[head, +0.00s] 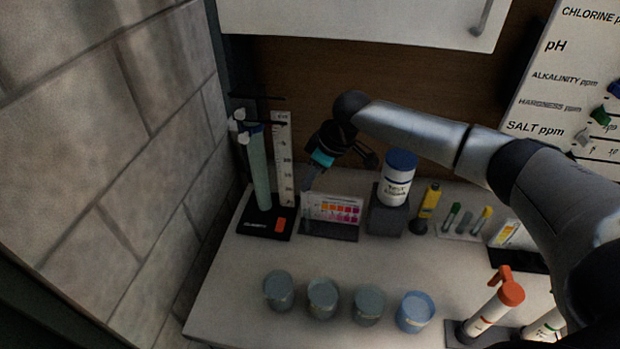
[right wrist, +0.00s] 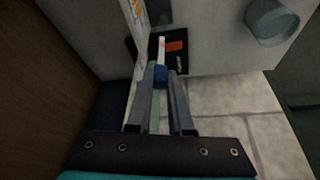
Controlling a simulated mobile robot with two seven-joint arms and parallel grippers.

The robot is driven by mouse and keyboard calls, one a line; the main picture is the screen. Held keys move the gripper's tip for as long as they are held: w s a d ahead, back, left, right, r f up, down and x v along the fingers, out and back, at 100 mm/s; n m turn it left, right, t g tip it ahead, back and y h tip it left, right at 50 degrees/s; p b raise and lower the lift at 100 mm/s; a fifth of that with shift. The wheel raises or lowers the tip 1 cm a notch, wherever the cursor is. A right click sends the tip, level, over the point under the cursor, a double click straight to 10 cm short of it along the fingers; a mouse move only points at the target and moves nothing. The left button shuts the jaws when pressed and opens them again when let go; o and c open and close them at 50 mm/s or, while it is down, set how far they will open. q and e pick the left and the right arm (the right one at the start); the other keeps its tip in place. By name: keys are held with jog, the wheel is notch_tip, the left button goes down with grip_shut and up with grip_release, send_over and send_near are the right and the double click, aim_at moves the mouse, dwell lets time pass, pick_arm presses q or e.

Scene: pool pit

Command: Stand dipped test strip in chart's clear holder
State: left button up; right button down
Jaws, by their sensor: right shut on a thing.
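The colour chart (head: 335,208), a card with rows of pink, orange and purple squares, stands on the worktop on a dark base. Its clear holder cannot be made out apart from the chart. My right gripper (head: 307,183) points down and left, its fingertips by the chart's upper left edge in the head view. In the right wrist view its two grey fingers (right wrist: 165,78) are close together. My left gripper is not in view.
Left of the chart, a tall green tube (head: 260,170) and a white ruler (head: 283,160) stand on a black base, near the tiled wall. A blue-lidded white jar (head: 398,178) stands close right. Worktop between chart and cups is clear.

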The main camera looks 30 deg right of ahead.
aim_at(310, 211)
jog(key=shift+f, duration=0.2)
jog(key=shift+f+b, duration=0.35)
jog(key=shift+f, duration=0.4)
jog(key=shift+f, duration=0.1)
jog(key=shift+f, duration=0.1)
jog(key=shift+f+b, duration=1.15)
jog(key=shift+f, duration=1.15)
jog(key=shift+f, duration=0.5)
jog(key=c, duration=0.7)
grip_release()
jog(key=shift+c, duration=0.2)
